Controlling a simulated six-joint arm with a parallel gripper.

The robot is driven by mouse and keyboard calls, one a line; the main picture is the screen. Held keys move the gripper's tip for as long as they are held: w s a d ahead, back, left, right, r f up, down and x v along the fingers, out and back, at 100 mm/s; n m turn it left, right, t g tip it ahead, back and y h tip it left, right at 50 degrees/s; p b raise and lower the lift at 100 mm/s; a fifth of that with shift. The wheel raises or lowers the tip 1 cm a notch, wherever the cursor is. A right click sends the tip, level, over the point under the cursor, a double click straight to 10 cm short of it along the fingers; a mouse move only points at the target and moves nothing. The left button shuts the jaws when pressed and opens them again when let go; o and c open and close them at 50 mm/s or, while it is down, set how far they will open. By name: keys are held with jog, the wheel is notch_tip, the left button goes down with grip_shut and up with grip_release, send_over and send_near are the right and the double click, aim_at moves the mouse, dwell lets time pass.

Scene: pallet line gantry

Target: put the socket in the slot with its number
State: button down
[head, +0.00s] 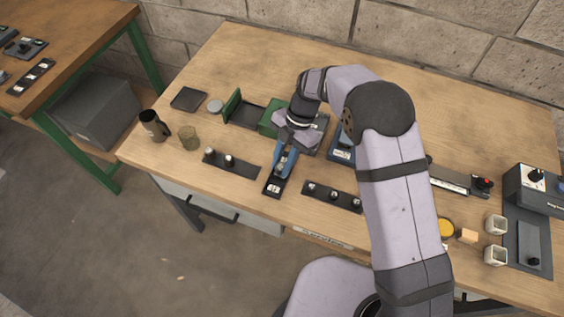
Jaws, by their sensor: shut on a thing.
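My gripper (282,168), with blue fingers, points down over a short dark strip (269,194) near the front of the workbench. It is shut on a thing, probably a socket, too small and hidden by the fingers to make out. A pale label shows on the strip just in front of the fingertips. A dark rail (243,169) to the left carries two shiny sockets (229,160). Another dark rail (344,201) to the right carries several sockets (333,195). I cannot read any numbers.
A dark mug (153,125) and an olive cup (190,137) stand at the left. The back of the workbench (250,55) is clear.

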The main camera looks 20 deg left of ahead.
jog(key=shift+f+b, duration=0.3)
jog(key=shift+f, duration=0.15)
jog(key=shift+s+d+f+b, duration=0.25)
jog(key=shift+f+b, duration=0.3)
jog(key=shift+f, duration=0.1)
jog(key=c, duration=1.7)
grip_release()
jog(key=shift+o, duration=1.3)
jog(key=shift+a+f, duration=0.1)
jog(key=shift+w, duration=0.1)
jog(key=a+p+v, duration=0.1)
jog(key=p+v, duration=0.3)
jog(key=v, duration=0.5)
jog(key=shift+r, duration=0.4)
